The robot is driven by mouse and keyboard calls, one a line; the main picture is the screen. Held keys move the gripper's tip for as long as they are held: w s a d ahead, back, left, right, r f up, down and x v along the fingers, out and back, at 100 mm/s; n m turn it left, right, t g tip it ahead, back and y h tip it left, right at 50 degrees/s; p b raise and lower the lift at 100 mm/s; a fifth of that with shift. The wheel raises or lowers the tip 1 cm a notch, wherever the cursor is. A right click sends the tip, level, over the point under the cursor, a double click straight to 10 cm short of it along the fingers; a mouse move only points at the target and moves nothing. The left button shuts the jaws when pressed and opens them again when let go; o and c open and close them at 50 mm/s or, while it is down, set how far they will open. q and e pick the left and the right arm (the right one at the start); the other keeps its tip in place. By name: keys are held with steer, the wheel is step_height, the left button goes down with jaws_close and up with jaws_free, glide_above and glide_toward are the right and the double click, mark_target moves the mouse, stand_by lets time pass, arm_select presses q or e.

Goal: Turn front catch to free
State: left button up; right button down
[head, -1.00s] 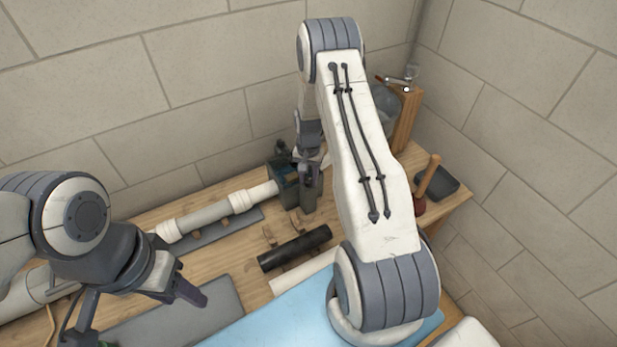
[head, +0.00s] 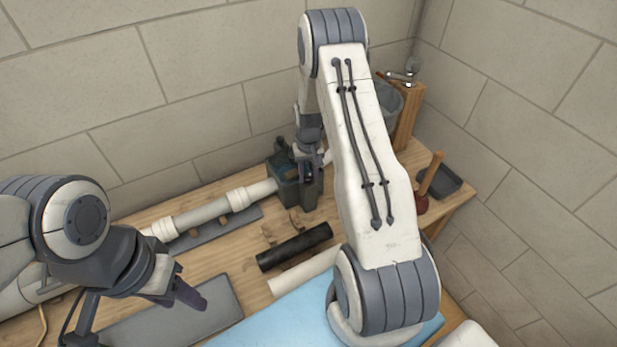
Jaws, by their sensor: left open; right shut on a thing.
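A dark green block-like clamp (head: 287,190) stands at the back of the bench, at the right end of a white pipe (head: 205,213). My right gripper (head: 308,174) is at the upper front of this clamp and is shut on a small part there, apparently the front catch. The fingers hide most of that part, so its angle cannot be read. My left gripper (head: 135,322) is open and empty over the front left of the bench, well away from the clamp.
A black pipe piece (head: 294,247) and a white pipe piece (head: 300,272) lie in front of the clamp. A grey mat (head: 190,318) and a blue mat (head: 270,322) lie at the front. A plunger (head: 428,183) and a dark tray (head: 446,182) are at the right. Walls close the back and right.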

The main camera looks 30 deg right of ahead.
mark_target(309, 176)
steer(key=n+b, duration=0.2)
steer(key=n, duration=0.4)
steer(key=n+b, duration=0.1)
steer(key=n, duration=0.5)
steer(key=shift+b, duration=0.3)
steer(key=shift+n, duration=0.4)
steer(key=c, duration=0.5)
jaws_free()
step_height(309, 176, up, 11)
steer(key=shift+f+b, duration=0.2)
steer(key=shift+b, duration=0.95)
